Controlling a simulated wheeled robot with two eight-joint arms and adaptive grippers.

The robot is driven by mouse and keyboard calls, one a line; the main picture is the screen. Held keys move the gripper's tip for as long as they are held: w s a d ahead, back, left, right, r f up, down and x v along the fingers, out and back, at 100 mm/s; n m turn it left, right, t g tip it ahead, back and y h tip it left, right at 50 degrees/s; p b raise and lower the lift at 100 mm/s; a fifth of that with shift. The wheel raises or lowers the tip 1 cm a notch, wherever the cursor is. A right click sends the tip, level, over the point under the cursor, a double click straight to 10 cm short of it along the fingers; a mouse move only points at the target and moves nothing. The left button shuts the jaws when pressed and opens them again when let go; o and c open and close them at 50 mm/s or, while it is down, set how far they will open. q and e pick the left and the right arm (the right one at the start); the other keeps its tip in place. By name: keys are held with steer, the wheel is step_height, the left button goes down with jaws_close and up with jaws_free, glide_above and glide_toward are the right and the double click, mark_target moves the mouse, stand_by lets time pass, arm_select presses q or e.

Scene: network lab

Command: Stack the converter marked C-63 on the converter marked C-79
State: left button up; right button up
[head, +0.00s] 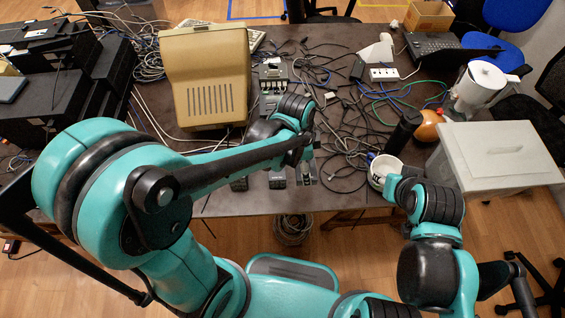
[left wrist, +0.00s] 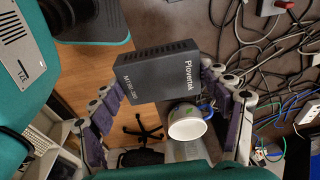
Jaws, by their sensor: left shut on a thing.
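In the left wrist view a dark grey box-shaped converter (left wrist: 158,72) with pale lettering sits between the purple-padded fingers of my left gripper (left wrist: 165,86). The gripper is shut on it. No C-63 or C-79 mark can be read on the faces I see. In the head view my left arm reaches over the table's front edge and partly covers this area. Small dark boxes, likely converters, stand near that edge, one at the left (head: 239,184) and one in the middle (head: 277,179). Their marks are too small to read. My right gripper's fingers cannot be made out.
A white mug (head: 378,172) stands near the front edge; it also shows in the left wrist view (left wrist: 188,127). A beige monitor (head: 207,75) stands behind my left arm. Tangled cables cover the table's middle and right. A pale lidded box (head: 490,160) stands at the right.

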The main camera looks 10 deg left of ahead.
arm_select(q)
steer(key=w+a+f+b, duration=0.1)
steer(key=a+f, duration=0.1)
steer(key=a, duration=0.1)
steer(key=w+a+f+b, duration=0.1)
steer(key=w+a+f, duration=0.1)
steer(key=a, duration=0.1)
steer(key=w+a+f+b, duration=0.1)
steer(key=a+f, duration=0.2)
steer(key=a, duration=0.1)
steer(key=shift+w+a, duration=0.1)
steer(key=shift+w, duration=0.3)
step_height(320, 180, down, 4)
steer(key=shift+b, duration=1.2)
steer(key=shift+r, duration=0.1)
steer(key=shift+f, duration=0.2)
steer(key=o, duration=1.3)
steer(key=shift+o, duration=0.4)
steer(key=shift+r, duration=0.1)
